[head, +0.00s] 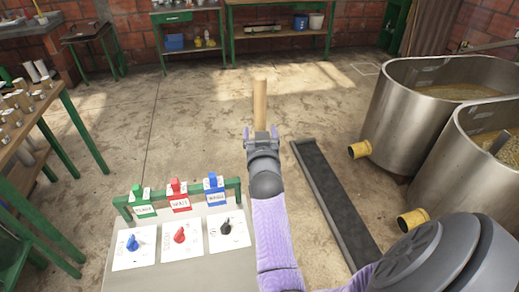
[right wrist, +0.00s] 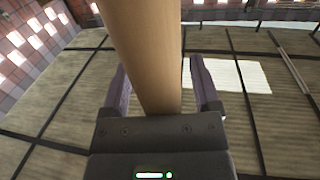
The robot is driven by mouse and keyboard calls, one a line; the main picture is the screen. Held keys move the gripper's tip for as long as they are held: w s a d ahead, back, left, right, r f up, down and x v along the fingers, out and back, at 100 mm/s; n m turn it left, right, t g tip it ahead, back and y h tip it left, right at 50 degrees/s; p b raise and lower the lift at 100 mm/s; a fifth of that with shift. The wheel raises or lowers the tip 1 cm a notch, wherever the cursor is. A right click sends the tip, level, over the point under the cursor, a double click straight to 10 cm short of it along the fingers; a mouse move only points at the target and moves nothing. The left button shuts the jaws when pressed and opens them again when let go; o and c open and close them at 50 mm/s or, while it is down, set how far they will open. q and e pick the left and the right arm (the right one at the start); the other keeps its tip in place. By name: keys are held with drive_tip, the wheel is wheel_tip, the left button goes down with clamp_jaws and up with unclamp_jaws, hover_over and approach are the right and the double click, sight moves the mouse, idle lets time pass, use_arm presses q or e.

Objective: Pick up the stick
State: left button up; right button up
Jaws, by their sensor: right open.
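The stick (head: 260,100) is a plain light-brown wooden rod. In the head view it shows just beyond my right gripper (head: 261,133), in line with the forearm. In the right wrist view the stick (right wrist: 148,55) runs down from the top edge and passes between the two fingers of my right gripper (right wrist: 163,88). The fingers are open, one on each side of it. A gap shows on the right side; whether the left finger touches it I cannot tell. The stick's lower end is hidden by the gripper's body. My left gripper is not in view.
A control panel (head: 191,262) with green, red and blue labelled switches stands front left. Metal tanks (head: 398,125) stand at right, beside a dark floor channel (head: 333,200). A green-framed table (head: 88,132) is at left. Open concrete floor lies in the middle.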

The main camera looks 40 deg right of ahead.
drive_tip(key=shift+a, duration=0.15)
drive_tip(key=shift+s+a+r, duration=0.4)
drive_tip(key=shift+s+a, duration=0.05)
drive_tip(key=shift+s, duration=0.05)
drive_tip(key=c, duration=0.4)
drive_tip(key=shift+w+d+f, duration=0.15)
drive_tip(key=shift+c, duration=2.4)
clamp_jaws()
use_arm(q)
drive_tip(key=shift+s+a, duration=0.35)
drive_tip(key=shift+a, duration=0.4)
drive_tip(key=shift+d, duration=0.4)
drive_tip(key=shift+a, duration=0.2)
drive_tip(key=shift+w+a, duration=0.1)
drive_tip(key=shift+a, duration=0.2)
